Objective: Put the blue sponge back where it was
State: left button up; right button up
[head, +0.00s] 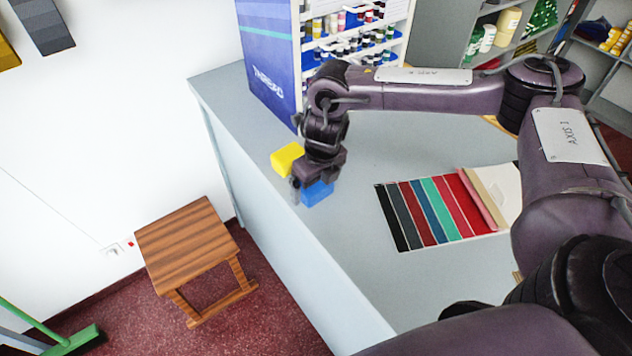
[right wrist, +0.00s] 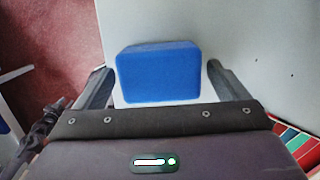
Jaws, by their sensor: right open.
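The blue sponge (head: 316,194) sits on the grey counter near its left edge, partly hidden by my right gripper in the head view. In the right wrist view the sponge (right wrist: 160,72) lies between the two spread fingers, with a gap on each side. My right gripper (head: 307,190) is open and around the sponge, pointing down at the counter. It also shows in the right wrist view (right wrist: 158,82). My left gripper is not in view.
A yellow block (head: 287,158) lies on the counter beside my right gripper. A thread rack (head: 270,60) stands behind. A fan of colour swatches (head: 435,212) lies to the right. A wooden stool (head: 188,243) stands on the floor left of the counter.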

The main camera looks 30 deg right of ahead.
aim_at(318, 184)
notch_tip(318, 184, up, 4)
jog(key=b, duration=0.3)
jog(key=shift+r, duration=0.2)
jog(key=r, duration=0.2)
jog(key=r+p, duration=0.1)
jog(key=shift+s+r, duration=0.1)
jog(key=shift+s, duration=0.15)
